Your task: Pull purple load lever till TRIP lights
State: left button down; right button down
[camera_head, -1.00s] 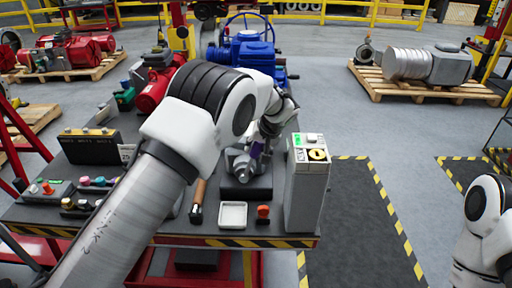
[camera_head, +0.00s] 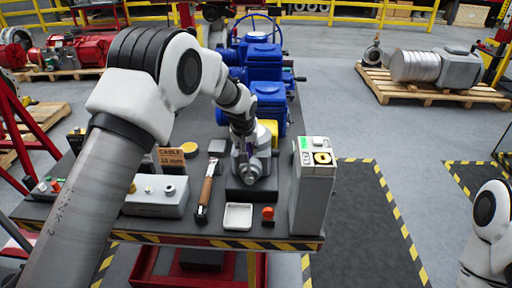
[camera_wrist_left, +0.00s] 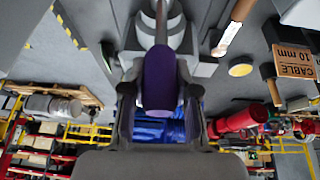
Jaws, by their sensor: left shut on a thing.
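The purple lever grip (camera_wrist_left: 160,78) lies between the fingers of my left gripper (camera_wrist_left: 160,95) in the left wrist view, and the gripper is shut on it. Its metal rod runs up toward a grey housing. In the head view my left gripper (camera_head: 242,142) is over the grey lever unit (camera_head: 262,167) on the bench and hides the lever. The grey control box (camera_head: 313,185) stands just right of it. Its top has a bright green patch (camera_head: 305,144) and a yellow patch (camera_head: 322,158); their text is too small to read.
A blue valve actuator (camera_head: 268,100) stands behind the lever unit. A cable sign (camera_head: 171,159) stands left. Open floor lies right.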

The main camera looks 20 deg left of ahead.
pick_arm(q)
jog(key=shift+s+a+f+n+t+h+b, duration=0.15)
jog(key=shift+s+a+h+b, duration=0.05)
jog(key=shift+a+h+b, duration=0.55)
jog(key=shift+s+a+f+n+t+h+b, duration=0.2)
jog(key=shift+a+h+b, duration=0.35)
jog(key=shift+a, duration=0.25)
jog(key=c, duration=1)
grip_release()
jog(key=shift+o, duration=0.7)
jog(key=shift+w, duration=0.1)
jog(key=v, duration=1.2)
